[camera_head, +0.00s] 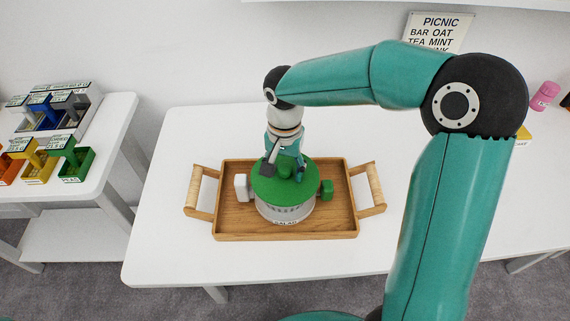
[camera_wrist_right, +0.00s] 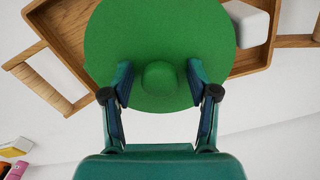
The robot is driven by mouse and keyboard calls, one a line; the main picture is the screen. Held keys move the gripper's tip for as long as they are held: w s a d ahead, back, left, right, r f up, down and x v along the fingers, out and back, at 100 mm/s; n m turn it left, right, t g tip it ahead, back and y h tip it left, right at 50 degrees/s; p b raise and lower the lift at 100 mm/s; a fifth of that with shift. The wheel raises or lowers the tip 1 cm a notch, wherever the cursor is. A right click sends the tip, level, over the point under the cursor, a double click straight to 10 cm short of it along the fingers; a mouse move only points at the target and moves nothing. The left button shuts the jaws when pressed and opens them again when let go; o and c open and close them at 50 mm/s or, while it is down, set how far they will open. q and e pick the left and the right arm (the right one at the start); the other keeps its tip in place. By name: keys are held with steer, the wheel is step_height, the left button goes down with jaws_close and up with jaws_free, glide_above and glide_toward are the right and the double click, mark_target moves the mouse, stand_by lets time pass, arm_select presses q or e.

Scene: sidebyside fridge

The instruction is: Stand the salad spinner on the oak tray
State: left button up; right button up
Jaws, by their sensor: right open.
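The salad spinner (camera_head: 285,205) has a green lid and a pale slotted bowl with a label on its front. It stands upright on the oak tray (camera_head: 335,215), roughly in the middle. My right gripper (camera_head: 284,168) is just above the lid. In the right wrist view, my right gripper (camera_wrist_right: 160,90) is open, with one finger on each side of the lid's round knob (camera_wrist_right: 160,82). I cannot tell whether a finger touches the lid. The lid (camera_wrist_right: 150,35) hides most of the bowl there. My left gripper is not in view.
The tray has raised wooden handles (camera_head: 368,188) at both ends and stands on a white table (camera_head: 165,240). A side table at left holds several coloured bins (camera_head: 76,165). A pink container (camera_head: 545,96) is at far right. The table's front left is clear.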

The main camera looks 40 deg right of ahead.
step_height(320, 180, up, 12)
steer(key=shift+p, duration=0.4)
stand_by(0.6)
